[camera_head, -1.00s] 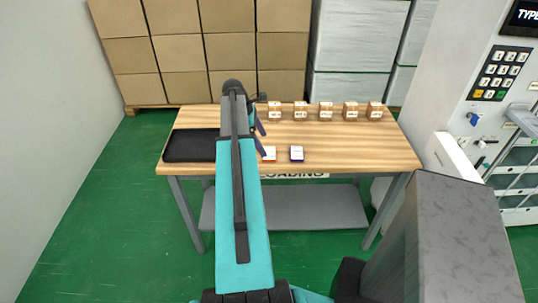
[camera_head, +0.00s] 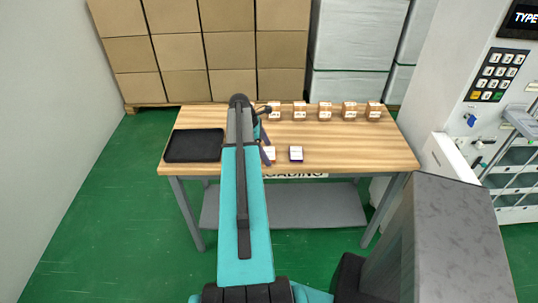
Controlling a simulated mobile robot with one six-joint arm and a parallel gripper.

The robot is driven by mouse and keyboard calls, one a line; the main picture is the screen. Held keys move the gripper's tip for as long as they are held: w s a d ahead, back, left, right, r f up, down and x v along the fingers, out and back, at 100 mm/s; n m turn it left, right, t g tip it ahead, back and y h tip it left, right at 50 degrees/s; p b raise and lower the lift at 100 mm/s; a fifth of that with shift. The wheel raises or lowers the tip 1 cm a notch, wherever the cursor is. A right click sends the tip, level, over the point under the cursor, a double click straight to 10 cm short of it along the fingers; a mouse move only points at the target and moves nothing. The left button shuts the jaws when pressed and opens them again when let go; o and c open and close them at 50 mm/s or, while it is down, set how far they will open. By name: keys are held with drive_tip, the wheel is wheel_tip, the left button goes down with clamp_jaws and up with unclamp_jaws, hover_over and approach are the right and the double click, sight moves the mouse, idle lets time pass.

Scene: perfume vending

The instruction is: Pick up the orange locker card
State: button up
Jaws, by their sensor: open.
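The orange locker card (camera_head: 271,154) lies near the front edge of the wooden table, partly hidden behind my arm and gripper; its white face shows with little orange. My gripper (camera_head: 266,153) is open beside the card's left side, mostly hidden by my teal arm. I cannot tell whether its fingers touch the card or reach around it. A purple-edged card (camera_head: 296,154) lies just to the right, apart from the orange one.
A black tray (camera_head: 194,146) lies on the left of the table (camera_head: 350,150). Several brown labelled boxes (camera_head: 325,111) stand in a row at the back right. The table's right front is clear. The vending machine with keypad (camera_head: 497,75) stands at the right.

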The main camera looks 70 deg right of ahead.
sight(271, 153)
drive_tip(key=shift+c, duration=0.4)
drive_tip(key=c, duration=1)
drive_tip(key=shift+r, duration=0.15)
drive_tip(key=shift+c, duration=0.2)
drive_tip(key=shift+r+b, duration=0.75)
drive_tip(key=shift+r, duration=0.7)
drive_tip(key=s+a+r+b, duration=0.1)
drive_tip(key=s+a+b, duration=0.1)
drive_tip(key=s+a, duration=0.2)
drive_tip(key=s+a+r+b, duration=0.1)
drive_tip(key=s+a, duration=0.2)
drive_tip(key=s, duration=0.7)
drive_tip(key=shift+a+b, duration=0.35)
drive_tip(key=shift+b, duration=0.05)
